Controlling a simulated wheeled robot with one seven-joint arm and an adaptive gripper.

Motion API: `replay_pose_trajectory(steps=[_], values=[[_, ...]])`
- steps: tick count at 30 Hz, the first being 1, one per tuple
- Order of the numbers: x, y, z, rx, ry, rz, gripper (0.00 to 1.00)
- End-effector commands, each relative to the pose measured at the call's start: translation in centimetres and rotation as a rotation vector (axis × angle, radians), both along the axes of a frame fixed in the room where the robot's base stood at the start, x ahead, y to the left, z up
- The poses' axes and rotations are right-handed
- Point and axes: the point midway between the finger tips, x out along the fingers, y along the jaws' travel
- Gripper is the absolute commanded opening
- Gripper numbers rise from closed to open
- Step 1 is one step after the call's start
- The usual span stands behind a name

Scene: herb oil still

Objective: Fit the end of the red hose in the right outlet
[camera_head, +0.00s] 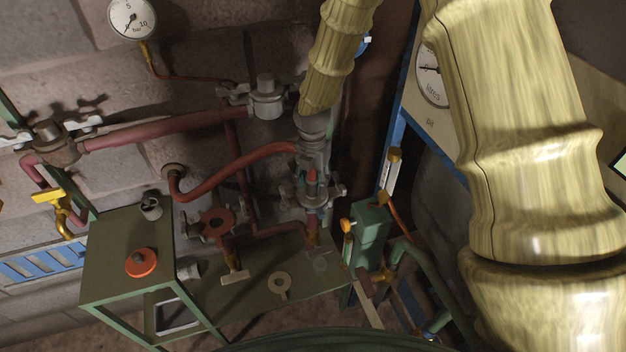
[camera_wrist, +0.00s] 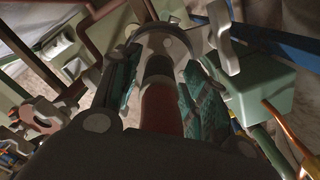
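Just past the fingertips is a grey collar with wing-shaped clamps, the right outlet (camera_wrist: 165,45), on top of a red pipe (camera_head: 312,222). The hose end looks in line with the collar.
A red round flange (camera_head: 215,223) stands left of the collar. A green box (camera_head: 370,236) with orange levers is close on the right. A thick red pipe (camera_head: 170,130) crosses the wall above.

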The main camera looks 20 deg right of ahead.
Motion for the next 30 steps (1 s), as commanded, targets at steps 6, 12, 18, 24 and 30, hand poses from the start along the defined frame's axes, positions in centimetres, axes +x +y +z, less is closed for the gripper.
replay_pose_trajectory(steps=[6, 12, 18, 24, 30], values=[[0.0, 0.0, 0.0, 0.000, 0.001, 0.000, 0.56], [-0.1, 0.0, 0.1, 0.000, 0.001, 0.000, 0.56], [0.0, 0.0, 2.3, 0.000, -0.001, 0.000, 0.56], [0.1, 0.0, 5.8, 0.001, -0.002, -0.001, 0.56], [0.1, 0.0, 9.1, 0.001, -0.001, 0.001, 0.56]])
